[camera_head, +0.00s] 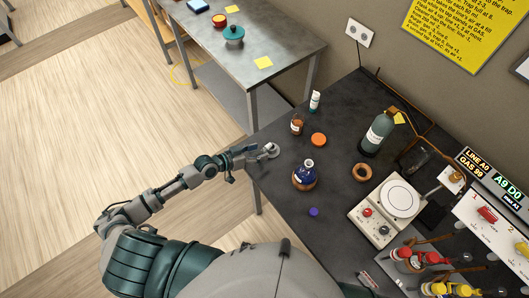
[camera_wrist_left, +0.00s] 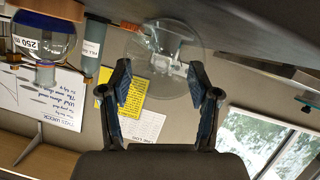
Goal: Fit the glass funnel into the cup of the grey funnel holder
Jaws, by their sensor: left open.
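The glass funnel (camera_wrist_left: 165,82) shows in the left wrist view as a clear round rim just ahead of and between my left fingertips. My left gripper (camera_wrist_left: 160,80) is open, with a finger on each side; I cannot tell whether either touches the glass. In the head view my left gripper (camera_head: 265,151) is at the left edge of the dark bench. A small pale round shape at its tip may be the funnel. I cannot make out the grey funnel holder or its cup in either view. My right gripper is not in view.
A green-grey bottle (camera_head: 376,135), cork ring (camera_head: 362,173) and hotplate (camera_head: 399,199) lie farther right.

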